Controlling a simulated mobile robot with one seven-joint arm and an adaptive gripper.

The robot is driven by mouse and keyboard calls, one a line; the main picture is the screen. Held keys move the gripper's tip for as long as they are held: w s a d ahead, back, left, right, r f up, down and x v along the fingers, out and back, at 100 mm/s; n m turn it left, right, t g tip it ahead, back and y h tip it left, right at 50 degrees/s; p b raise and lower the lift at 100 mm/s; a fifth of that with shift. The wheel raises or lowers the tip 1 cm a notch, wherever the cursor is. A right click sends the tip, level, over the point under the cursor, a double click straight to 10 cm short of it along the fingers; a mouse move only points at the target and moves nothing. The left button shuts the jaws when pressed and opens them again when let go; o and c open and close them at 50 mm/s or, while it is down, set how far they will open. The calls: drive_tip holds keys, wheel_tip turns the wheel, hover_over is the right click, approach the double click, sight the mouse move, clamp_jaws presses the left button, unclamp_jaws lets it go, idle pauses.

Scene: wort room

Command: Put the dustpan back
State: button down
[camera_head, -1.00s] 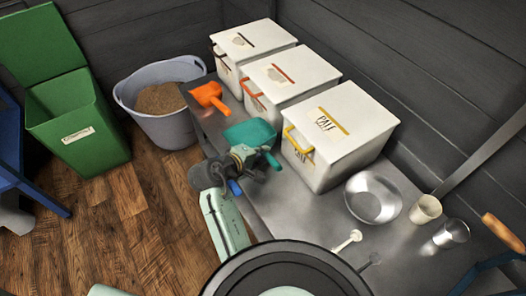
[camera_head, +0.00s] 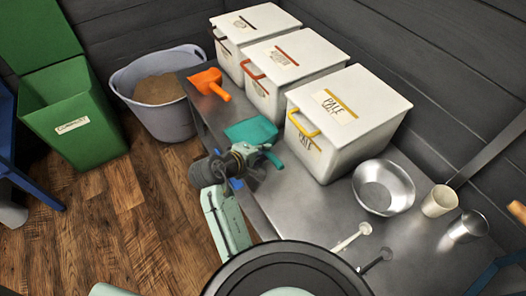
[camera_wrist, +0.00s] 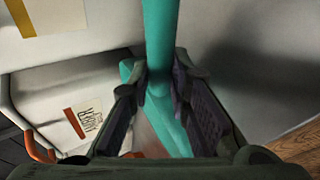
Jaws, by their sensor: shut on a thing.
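The teal dustpan (camera_head: 252,131) is at the left edge of the grey metal table, in front of the white boxes. My gripper (camera_head: 257,154) is shut on its handle, and the handle's end sticks out to the right of the fingers. In the wrist view the teal handle (camera_wrist: 160,45) runs between the two dark fingers (camera_wrist: 160,95), with the teal pan partly hidden behind them. I cannot tell whether the pan touches the table.
An orange scoop (camera_head: 209,83) lies behind the dustpan. Three white lidded boxes, the nearest marked PALE (camera_head: 345,110), line the table (camera_head: 300,205). A metal bowl (camera_head: 383,188) and cups stand right. A grey tub (camera_head: 160,90) and green bin (camera_head: 72,125) stand on the floor.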

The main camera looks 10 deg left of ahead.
drive_tip(key=c, duration=1.4)
unclamp_jaws()
